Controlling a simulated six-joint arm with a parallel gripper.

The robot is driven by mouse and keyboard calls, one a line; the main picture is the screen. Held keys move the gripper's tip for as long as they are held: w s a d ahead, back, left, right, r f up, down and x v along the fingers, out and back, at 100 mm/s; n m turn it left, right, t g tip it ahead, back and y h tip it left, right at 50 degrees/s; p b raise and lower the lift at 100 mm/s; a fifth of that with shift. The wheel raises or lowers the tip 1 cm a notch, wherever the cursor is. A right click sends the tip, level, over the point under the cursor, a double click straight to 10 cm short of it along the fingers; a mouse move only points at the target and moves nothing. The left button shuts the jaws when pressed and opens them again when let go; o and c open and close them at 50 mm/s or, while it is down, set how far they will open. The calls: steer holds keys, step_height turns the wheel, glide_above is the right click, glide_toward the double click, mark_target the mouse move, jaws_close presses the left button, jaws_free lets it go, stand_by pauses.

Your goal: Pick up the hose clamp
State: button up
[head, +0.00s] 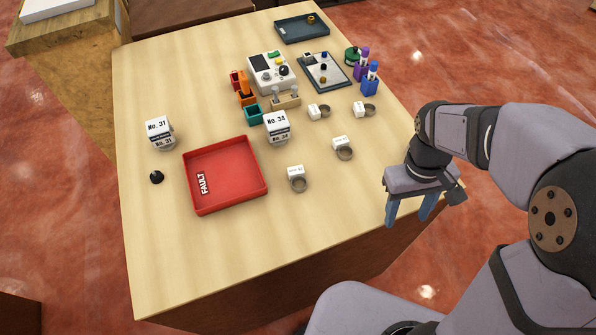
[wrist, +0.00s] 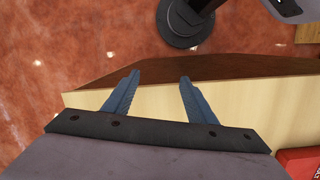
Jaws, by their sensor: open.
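The label text is too small to read, so I cannot tell which ring is the hose clamp. My gripper (head: 408,221) is open and empty, to the right of the rings near the table's right edge, with its blue fingers pointing down. In the wrist view my gripper (wrist: 159,77) shows nothing between its fingers; no ring is visible there.
A red FAULT tray (head: 225,176) stands left of the rings. Blocks marked No.31 (head: 159,132) and No.34 (head: 278,127), a black knob (head: 156,177), a white device (head: 272,72), small bins and dark trays (head: 302,28) occupy the left and back. The front table area is clear.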

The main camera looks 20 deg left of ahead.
steer(key=shift+n+t, duration=0.4)
steer(key=shift+n, duration=0.1)
steer(key=w+a+r, duration=0.1)
steer(key=a, duration=0.4)
steer(key=w+a+r, duration=0.1)
steer(key=a, duration=0.4)
steer(key=w+a+r, duration=0.1)
steer(key=a, duration=0.3)
steer(key=shift+w+a+r, duration=0.2)
steer(key=shift+w+a, duration=0.15)
steer(key=shift+a, duration=0.05)
step_height(320, 180, up, 3)
steer(key=y, duration=0.1)
glide_above(297, 173)
steer(key=shift+a, duration=0.15)
steer(key=shift+d+f+p, duration=0.2)
steer(key=shift+f+p, duration=0.95)
steer(key=shift+f, duration=2.5)
steer(key=shift+s, duration=0.1)
steer(key=shift+c, duration=0.4)
steer(key=c, duration=1.1)
steer(key=shift+r, duration=0.1)
